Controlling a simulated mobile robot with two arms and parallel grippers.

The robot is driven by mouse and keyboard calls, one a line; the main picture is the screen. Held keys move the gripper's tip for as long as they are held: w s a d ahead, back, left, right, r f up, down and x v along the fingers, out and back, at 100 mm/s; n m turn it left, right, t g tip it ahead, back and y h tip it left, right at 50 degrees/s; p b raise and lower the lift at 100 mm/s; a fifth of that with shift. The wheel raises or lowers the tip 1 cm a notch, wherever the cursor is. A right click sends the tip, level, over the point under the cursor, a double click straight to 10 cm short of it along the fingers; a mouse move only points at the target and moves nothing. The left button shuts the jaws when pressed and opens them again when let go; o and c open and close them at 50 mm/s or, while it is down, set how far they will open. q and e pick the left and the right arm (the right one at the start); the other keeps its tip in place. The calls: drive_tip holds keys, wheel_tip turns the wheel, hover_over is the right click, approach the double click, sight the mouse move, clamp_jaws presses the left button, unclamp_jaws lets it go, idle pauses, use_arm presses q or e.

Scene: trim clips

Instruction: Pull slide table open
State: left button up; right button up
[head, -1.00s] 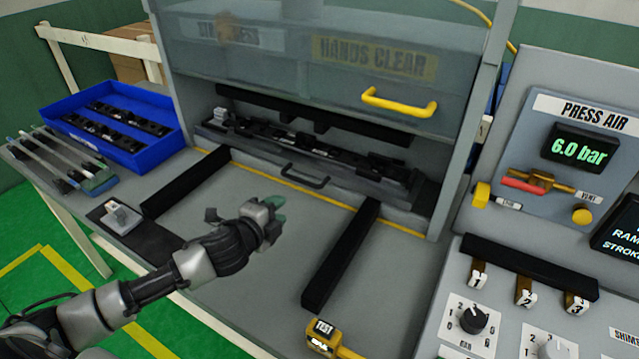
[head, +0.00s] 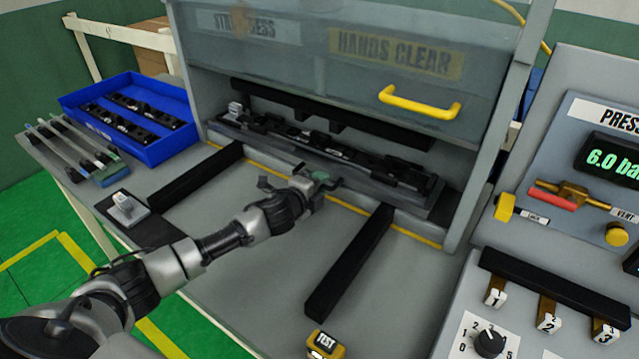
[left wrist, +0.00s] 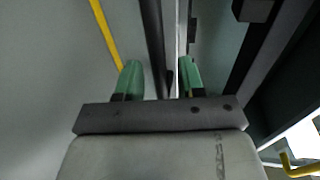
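The slide table (head: 400,197) is a grey tray carrying a black fixture, lying under the press guard in the head view. Its dark front handle is mostly hidden behind my left gripper (head: 318,178), which is at the middle of the table's front edge. In the left wrist view, my left gripper (left wrist: 160,82) has its two green fingertips apart. A dark edge runs up between and beyond them. I cannot tell whether the handle lies between the fingers or touches them. My right gripper is not in view.
Two black rails (head: 350,265) lie on the grey bench in front of the press. The clear guard with its yellow handle (head: 420,103) is above the slide table. A blue bin (head: 165,150) stands at left. A yellow TEST box (head: 325,345) is at the front.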

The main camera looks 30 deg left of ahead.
use_arm(q)
drive_tip(key=shift+w, duration=0.35)
drive_tip(key=shift+c, duration=0.7)
clamp_jaws()
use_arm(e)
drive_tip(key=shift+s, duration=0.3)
use_arm(q)
drive_tip(key=shift+s+f, duration=0.15)
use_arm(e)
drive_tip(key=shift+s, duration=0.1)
